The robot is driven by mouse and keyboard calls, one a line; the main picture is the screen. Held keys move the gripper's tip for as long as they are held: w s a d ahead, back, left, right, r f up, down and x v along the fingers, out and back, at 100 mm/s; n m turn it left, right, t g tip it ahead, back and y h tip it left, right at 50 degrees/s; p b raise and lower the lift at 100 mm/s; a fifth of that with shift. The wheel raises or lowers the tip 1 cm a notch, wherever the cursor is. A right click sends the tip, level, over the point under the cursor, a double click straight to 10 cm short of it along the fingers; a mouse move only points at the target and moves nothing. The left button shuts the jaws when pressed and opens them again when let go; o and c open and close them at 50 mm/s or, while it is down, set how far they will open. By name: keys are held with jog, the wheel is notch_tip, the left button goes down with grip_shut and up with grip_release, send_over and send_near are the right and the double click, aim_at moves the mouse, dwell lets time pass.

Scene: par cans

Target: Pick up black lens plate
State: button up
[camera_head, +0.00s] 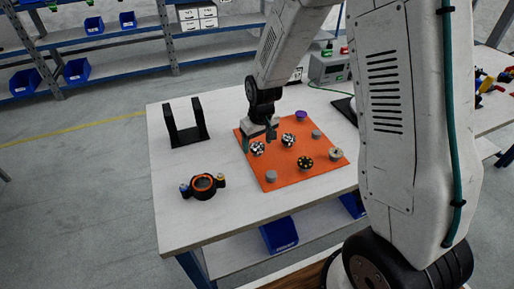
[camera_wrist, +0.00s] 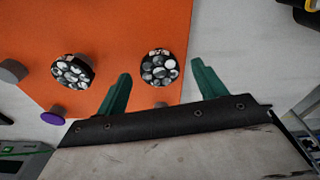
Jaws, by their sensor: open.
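Two round plates with clustered silvery lenses and dark gaps lie on the orange mat (camera_head: 283,181). The near-left lens plate (camera_head: 257,148) sits just below my gripper (camera_head: 260,138); the other lens plate (camera_head: 288,139) is to its right. A dark round plate with yellow dots (camera_head: 305,162) lies nearer the front. I cannot tell for sure which is the black one. In the wrist view, my green fingers (camera_wrist: 161,70) are open, with the near-left lens plate (camera_wrist: 158,68) showing between their tips, ungripped. The other lens plate (camera_wrist: 73,71) is left of the fingers.
On the mat are a purple cylinder (camera_head: 301,115), grey cylinders (camera_head: 271,176) (camera_head: 316,134) and a beige round part (camera_head: 336,154). A black bracket (camera_head: 186,123) and a ring-shaped housing (camera_head: 203,186) stand on the white table (camera_head: 235,215).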

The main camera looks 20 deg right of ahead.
jog(key=shift+f, duration=0.5)
jog(key=shift+c, duration=0.3)
jog(key=c, duration=1)
